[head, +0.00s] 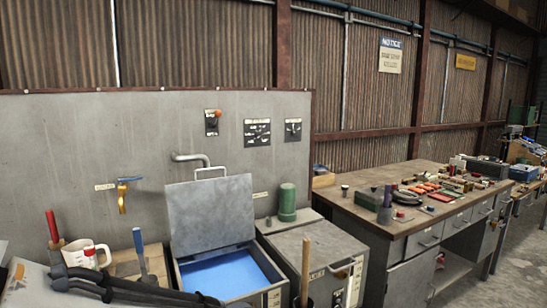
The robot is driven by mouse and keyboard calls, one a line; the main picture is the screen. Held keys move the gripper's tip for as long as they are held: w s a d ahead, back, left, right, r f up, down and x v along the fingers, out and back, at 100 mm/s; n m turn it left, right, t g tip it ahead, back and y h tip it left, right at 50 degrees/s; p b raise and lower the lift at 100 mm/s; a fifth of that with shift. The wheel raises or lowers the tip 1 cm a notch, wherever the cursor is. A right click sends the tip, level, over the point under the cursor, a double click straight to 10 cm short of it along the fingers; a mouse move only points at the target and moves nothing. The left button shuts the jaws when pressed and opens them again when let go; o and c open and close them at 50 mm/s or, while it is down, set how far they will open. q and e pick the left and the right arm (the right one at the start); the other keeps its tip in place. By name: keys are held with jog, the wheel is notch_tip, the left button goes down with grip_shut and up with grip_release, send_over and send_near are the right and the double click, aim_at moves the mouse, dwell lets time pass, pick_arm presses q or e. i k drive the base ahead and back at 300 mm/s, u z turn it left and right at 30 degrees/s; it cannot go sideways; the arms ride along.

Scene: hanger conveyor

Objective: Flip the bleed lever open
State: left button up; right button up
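A small brass-yellow valve (122,199) with a blue lever (130,179) is fixed to the grey wall panel at the left in the head view. The lever lies nearly level, pointing right, and the yellow spout hangs below it. A small label (105,187) is on the panel just left of the valve. The valve and lever are unobstructed.
Below right stands a tank (232,278) of blue liquid, its lid (210,213) raised. A cluttered workbench (350,205) stands right.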

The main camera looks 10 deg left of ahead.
aim_at(218, 113)
jog(key=u, duration=0.05)
jog(key=k, duration=0.65)
jog(key=z, duration=0.6)
jog(key=i, duration=1.95)
jog(key=u, duration=0.95)
jog(key=i, duration=0.35)
jog(key=u, duration=0.3)
